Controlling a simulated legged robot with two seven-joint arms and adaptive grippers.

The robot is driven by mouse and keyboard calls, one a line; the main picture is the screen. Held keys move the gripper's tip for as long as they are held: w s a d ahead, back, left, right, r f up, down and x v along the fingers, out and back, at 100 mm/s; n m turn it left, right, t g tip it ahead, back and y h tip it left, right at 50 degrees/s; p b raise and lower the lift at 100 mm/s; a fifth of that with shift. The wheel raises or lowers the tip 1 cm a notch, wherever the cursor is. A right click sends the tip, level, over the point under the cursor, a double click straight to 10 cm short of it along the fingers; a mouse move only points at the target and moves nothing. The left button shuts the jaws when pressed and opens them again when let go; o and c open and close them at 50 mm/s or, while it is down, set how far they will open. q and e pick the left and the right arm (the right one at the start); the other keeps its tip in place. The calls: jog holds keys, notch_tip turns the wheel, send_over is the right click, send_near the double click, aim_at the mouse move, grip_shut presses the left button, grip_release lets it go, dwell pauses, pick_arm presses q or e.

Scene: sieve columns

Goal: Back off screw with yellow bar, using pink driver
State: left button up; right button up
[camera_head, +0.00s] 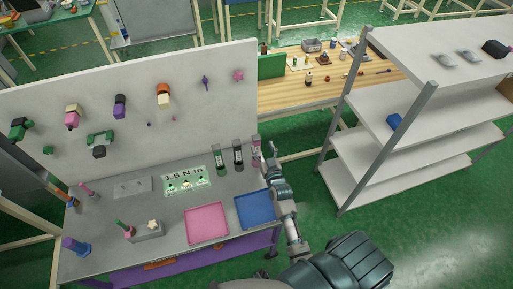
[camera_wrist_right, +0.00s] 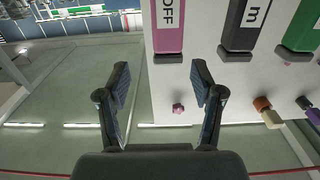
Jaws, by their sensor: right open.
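A pink block lettered "OFF", probably the pink driver (camera_head: 256,151), stands at the back right of the grey bench beside a black one and a green one. In the right wrist view, the pink driver (camera_wrist_right: 168,25) is ahead of the fingertips, apart from them. My right gripper (camera_head: 270,158) is open and empty, close to the driver in the head view; its spread fingers show in the wrist view (camera_wrist_right: 161,78). A green-lit panel (camera_head: 186,180) on the bench holds several small pale pieces; a yellow bar cannot be made out. My left gripper is not in view.
A pink tray (camera_head: 207,239) and a blue tray (camera_head: 239,218) lie at the bench front. A white wall panel (camera_head: 130,75) with coloured blocks stands behind. A grey block (camera_head: 149,231) sits left of the trays. White shelves (camera_head: 400,155) stand to the right.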

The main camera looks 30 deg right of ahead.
aim_at(258, 142)
jog(key=shift+w+d, duration=0.2)
jog(key=shift+w, duration=0.35)
jog(key=w, duration=0.5)
jog(key=shift+a+f+p, duration=0.1)
jog(key=shift+f+p, duration=0.1)
jog(key=shift+p, duration=0.2)
jog(key=shift+s+d, duration=0.1)
jog(key=shift+d, duration=0.1)
jog(key=c, duration=0.7)
grip_shut()
